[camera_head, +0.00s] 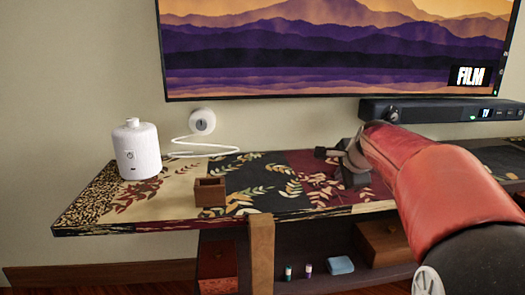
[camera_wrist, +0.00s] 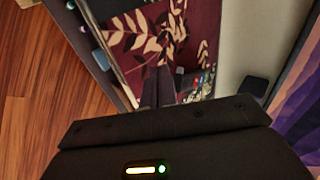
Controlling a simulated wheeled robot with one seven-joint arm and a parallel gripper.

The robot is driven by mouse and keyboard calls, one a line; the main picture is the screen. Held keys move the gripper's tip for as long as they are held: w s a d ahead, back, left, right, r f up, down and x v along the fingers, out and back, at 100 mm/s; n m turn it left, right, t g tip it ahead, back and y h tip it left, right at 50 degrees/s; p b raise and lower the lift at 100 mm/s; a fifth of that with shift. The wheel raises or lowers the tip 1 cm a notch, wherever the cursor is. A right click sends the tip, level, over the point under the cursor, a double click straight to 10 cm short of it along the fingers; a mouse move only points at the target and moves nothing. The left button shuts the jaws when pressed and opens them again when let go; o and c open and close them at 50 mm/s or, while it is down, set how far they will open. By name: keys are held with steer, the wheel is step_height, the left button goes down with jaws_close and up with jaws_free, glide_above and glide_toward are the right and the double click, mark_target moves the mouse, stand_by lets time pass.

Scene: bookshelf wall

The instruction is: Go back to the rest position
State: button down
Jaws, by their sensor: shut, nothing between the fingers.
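My gripper (camera_head: 325,152) is at the end of my red arm, over the right half of the patterned shelf top (camera_head: 265,168). In the wrist view its dark fingers (camera_wrist: 158,84) are together, with nothing between them. Behind them lies the dark red, leaf-printed part of the shelf top (camera_wrist: 135,38). How high the fingers are above it is hard to tell. My forearm hides part of the right side in the head view.
A white canister (camera_head: 138,152) and a small wooden box (camera_head: 210,191) stand on the shelf's left half. A white cabled device (camera_head: 202,121) is at the wall. A screen (camera_head: 330,55) and soundbar (camera_head: 440,110) are behind. Below are a blue item (camera_head: 340,265) and a brown box (camera_head: 382,243).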

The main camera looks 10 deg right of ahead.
steer(key=s+a+f+n+g, duration=0.1)
steer(key=s+a+f+n, duration=0.3)
steer(key=s, duration=0.6)
steer(key=s+a+f+n+g, duration=0.1)
steer(key=s+a+f+n, duration=0.3)
steer(key=s+n, duration=0.4)
steer(key=s+a+f+n+g, duration=0.1)
steer(key=s+a+f+n, duration=0.3)
steer(key=s, duration=0.9)
steer(key=shift+n+g, duration=0.3)
steer(key=shift+n, duration=0.6)
